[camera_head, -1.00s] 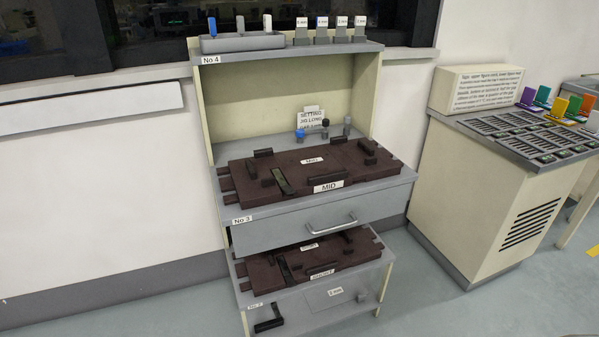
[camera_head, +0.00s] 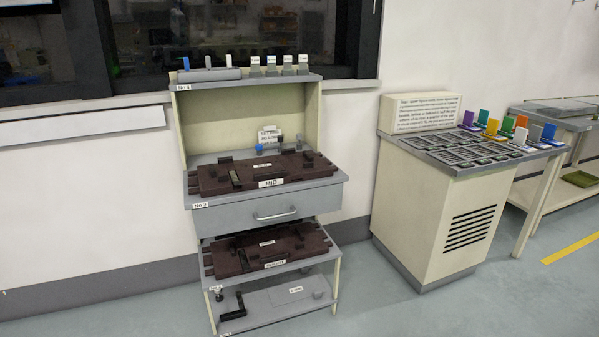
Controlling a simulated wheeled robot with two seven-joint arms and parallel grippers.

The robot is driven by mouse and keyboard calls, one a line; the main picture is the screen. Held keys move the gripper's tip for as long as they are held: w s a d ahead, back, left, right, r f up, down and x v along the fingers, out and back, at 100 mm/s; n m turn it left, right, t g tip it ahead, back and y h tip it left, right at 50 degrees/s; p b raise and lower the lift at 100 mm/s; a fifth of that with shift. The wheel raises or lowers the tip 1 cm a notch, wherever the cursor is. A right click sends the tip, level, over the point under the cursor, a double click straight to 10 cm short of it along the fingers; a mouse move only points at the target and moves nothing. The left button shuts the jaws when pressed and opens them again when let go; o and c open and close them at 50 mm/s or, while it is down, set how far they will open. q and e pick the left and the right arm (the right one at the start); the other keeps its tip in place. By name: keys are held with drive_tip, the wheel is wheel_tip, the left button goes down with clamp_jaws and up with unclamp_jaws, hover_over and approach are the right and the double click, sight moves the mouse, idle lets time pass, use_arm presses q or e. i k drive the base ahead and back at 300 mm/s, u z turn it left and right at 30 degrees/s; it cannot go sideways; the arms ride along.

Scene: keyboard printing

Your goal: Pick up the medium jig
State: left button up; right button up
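The medium jig (camera_head: 219,178) is a flat dark brown plate with black blocks on top and a white label reading MID on its front. It lies on the No.3 shelf (camera_head: 328,182) of the grey and cream rack, above a drawer with a handle. A similar brown jig (camera_head: 290,241) with its own front label lies on the shelf below. Neither of my grippers shows in the head view.
A cream cabinet (camera_head: 408,230) with a slotted top and coloured cards stands to the right. The rack's top shelf (camera_head: 208,81) holds small labelled items. A lower shelf (camera_head: 262,309) holds a black bracket. Floor shows between rack and cabinet.

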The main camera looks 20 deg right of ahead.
sight(290, 166)
drive_tip(key=z, duration=0.55)
drive_tip(key=i, duration=1)
drive_tip(key=u, duration=1.85)
drive_tip(key=i, duration=2.2)
drive_tip(key=z, duration=1.9)
